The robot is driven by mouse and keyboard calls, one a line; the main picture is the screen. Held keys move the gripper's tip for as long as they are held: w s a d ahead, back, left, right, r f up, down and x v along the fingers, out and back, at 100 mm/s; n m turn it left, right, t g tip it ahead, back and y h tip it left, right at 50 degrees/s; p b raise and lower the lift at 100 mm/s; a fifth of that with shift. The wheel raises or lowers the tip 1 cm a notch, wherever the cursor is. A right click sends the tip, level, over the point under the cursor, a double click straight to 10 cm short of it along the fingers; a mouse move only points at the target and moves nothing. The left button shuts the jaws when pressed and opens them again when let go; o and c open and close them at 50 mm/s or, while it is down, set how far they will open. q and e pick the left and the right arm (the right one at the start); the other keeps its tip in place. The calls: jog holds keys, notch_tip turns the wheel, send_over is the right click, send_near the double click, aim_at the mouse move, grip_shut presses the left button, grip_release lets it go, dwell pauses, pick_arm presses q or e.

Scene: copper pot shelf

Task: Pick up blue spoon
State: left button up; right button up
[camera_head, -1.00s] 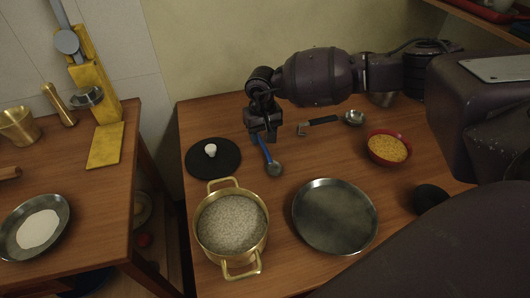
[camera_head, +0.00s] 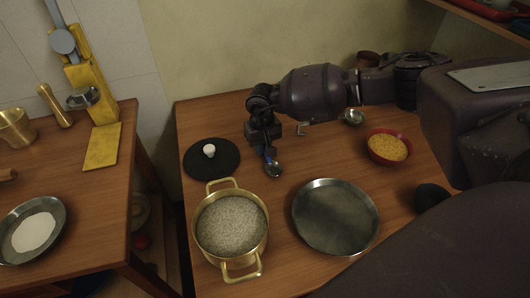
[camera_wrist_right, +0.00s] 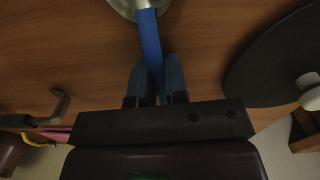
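The blue spoon (camera_head: 269,155) lies on the right table, with its metal bowl (camera_head: 274,171) toward the camera. In the right wrist view its blue handle (camera_wrist_right: 150,40) runs down between the fingers, with the bowl cut off at the top edge. My right gripper (camera_head: 268,146) is over the handle. In the right wrist view the right gripper (camera_wrist_right: 156,78) has its fingers close together, one along each side of the handle, with little gap. Whether the spoon is lifted cannot be told. My left gripper is not in view.
A black lid (camera_head: 211,166) with a white knob lies left of the gripper. A brass pot (camera_head: 202,247) of grain, a steel pan (camera_head: 335,216) and a red bowl (camera_head: 374,152) of yellow food stand nearby. A small metal ladle (camera_head: 352,117) lies behind.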

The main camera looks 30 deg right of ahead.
jog(key=shift+r, duration=0.15)
grip_shut()
jog(key=shift+r, duration=0.4)
notch_tip(320, 180, up, 19)
jog(key=p, duration=0.2)
dwell(0.8)
jog(key=shift+f, duration=0.1)
